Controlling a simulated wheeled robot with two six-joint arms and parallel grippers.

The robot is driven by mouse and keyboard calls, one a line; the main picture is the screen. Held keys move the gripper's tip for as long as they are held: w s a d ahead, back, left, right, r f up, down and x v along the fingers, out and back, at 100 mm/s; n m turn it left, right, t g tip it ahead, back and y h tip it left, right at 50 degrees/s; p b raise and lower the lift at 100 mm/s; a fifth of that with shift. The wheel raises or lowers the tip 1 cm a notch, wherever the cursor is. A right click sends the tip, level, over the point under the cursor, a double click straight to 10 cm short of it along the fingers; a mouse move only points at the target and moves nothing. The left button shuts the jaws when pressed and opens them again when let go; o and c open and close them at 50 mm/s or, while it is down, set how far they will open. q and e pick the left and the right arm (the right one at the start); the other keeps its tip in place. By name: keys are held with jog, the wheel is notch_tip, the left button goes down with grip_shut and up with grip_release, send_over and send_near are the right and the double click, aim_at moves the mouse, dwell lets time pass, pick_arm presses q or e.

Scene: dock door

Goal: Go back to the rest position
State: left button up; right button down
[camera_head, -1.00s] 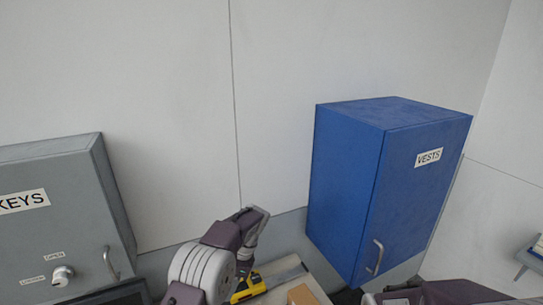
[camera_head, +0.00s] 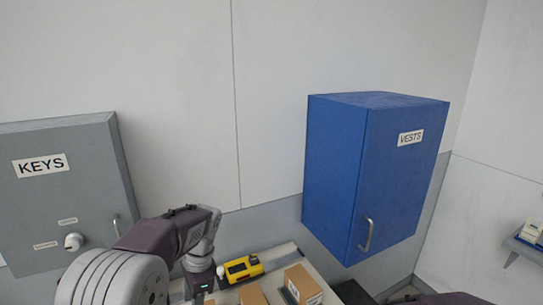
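My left arm (camera_head: 165,240) comes in at the lower left, with its wrist (camera_head: 200,268) pointing down over the table. The fingers of my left gripper are below the picture edge and hidden. Only a small part of my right arm (camera_head: 455,299) shows at the bottom right edge; its gripper is out of view.
A grey KEYS cabinet (camera_head: 70,205) and a blue VESTS cabinet (camera_head: 335,175) hang on the wall, doors shut. On the table are a yellow device (camera_head: 241,268), close by my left wrist, and cardboard boxes (camera_head: 304,281). A small shelf (camera_head: 524,250) is at right.

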pick_arm(q)
jog(key=s+f+n, duration=0.3)
jog(key=s, duration=0.2)
jog(key=s+d+f+n+h+b, duration=0.1)
jog(key=s+f+n, duration=0.2)
jog(key=s+f, duration=0.1)
jog(key=s+f+n+t+h+b, duration=0.1)
jog(key=s+f+n, duration=0.2)
jog(key=s, duration=0.4)
jog(key=shift+d+f+n, duration=0.3)
jog(key=shift+f, duration=0.45)
jog(key=shift+w+d+n+t+h, duration=0.15)
jog(key=shift+w+n+t+h, duration=0.15)
jog(key=shift+w+n+t, duration=0.35)
jog(key=shift+w+n, duration=0.35)
jog(key=shift+w, duration=0.25)
jog(key=shift+s, duration=0.15)
